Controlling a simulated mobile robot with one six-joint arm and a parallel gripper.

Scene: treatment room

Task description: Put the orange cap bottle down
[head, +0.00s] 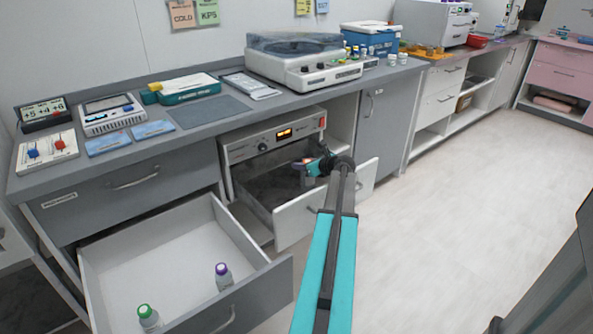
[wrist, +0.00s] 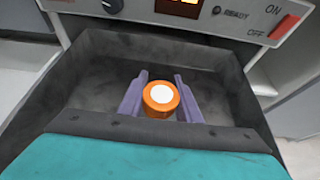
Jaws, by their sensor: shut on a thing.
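The orange cap bottle (wrist: 160,107) shows from above in the wrist view, its orange cap with a white top between the two purple fingers. My gripper (wrist: 160,86) is shut on it. In the head view my gripper (head: 301,165) is over the pulled-out drawer (head: 297,222) of a white heating unit (head: 272,136) under the counter. In the wrist view the dark tray of that drawer (wrist: 75,98) lies around and below the bottle. The bottle's body is hidden under its cap, so I cannot tell whether it touches the tray floor.
An open white drawer (head: 150,240) at the lower left holds a green-capped bottle (head: 148,318) and a purple-capped bottle (head: 223,275). The grey counter (head: 160,147) above carries several instruments. The floor (head: 450,220) to the right is clear.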

